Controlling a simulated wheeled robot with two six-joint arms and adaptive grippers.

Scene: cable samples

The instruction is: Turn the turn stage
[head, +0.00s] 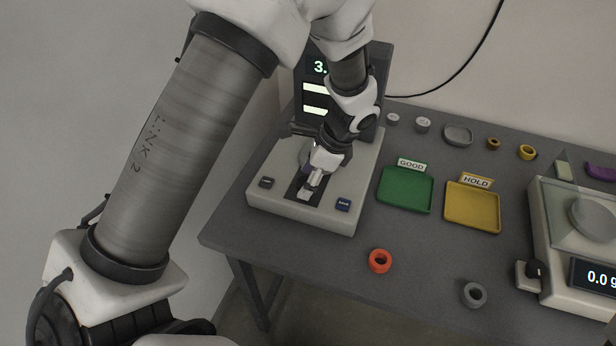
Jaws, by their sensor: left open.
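The tester with the turn stage (309,153) is a pale box at the back left of the grey table. The stage is a light round part on its top, mostly hidden by my left gripper. My left gripper (312,186) is open and points down over the stage and the dark slot in front of it. I cannot tell whether its fingers touch the stage. A dark screen (299,85) stands behind the box and is partly covered by my left arm. My right gripper is not in view.
A green GOOD tray (407,207) and a yellow HOLD tray (472,226) lie right of the box. An orange ring (380,261) and a grey ring (473,294) lie in front. A scale (550,225) stands at the right. Several small parts line the back.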

